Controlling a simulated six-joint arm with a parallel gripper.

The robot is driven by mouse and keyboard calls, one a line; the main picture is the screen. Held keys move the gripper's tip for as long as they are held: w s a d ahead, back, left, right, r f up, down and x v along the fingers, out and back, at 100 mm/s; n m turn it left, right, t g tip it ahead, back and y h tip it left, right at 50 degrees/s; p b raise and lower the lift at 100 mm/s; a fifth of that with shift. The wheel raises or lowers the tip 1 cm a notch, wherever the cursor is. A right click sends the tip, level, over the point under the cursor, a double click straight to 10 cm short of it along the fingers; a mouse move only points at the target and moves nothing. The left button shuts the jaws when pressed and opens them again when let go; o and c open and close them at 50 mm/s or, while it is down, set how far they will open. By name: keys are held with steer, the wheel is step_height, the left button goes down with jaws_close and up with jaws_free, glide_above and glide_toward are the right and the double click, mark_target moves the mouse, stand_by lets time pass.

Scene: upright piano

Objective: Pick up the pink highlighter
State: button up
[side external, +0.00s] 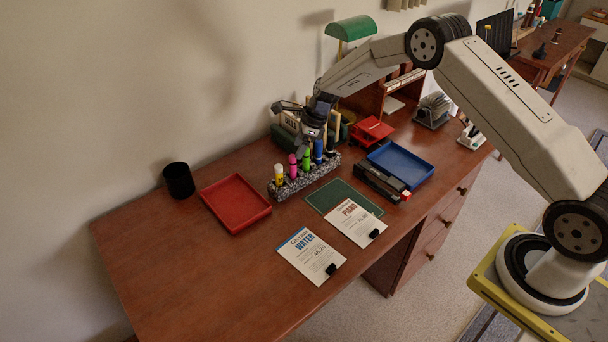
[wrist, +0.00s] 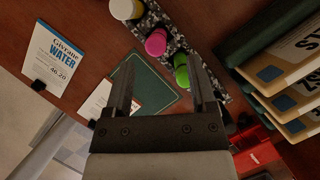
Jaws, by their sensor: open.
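The pink highlighter (side external: 292,166) stands upright in a speckled stone holder (side external: 312,180), between a yellow one (side external: 279,174) and a green one (side external: 306,158). In the wrist view the pink highlighter (wrist: 156,42) shows its rounded top end just ahead of my gripper (wrist: 161,62). My gripper is open and empty. The green highlighter (wrist: 181,70) appears between the fingers in that view, nearer the right finger. In the side view my gripper is above the holder, and its fingertips are hard to make out.
A blue highlighter (side external: 318,151) and dark upright items stand farther along the holder. File folders (wrist: 285,60) are close on the right in the wrist view. A red tray (side external: 236,204), black cup (side external: 179,180) and blue tray (side external: 401,165) lie around. The desk's left end is clear.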

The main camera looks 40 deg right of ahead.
mark_target(293, 160)
steer(key=shift+f, duration=0.2)
steer(key=shift+x, duration=2.55)
steer(key=shift+s+a, duration=0.1)
steer(key=shift+s, duration=0.05)
jaws_close()
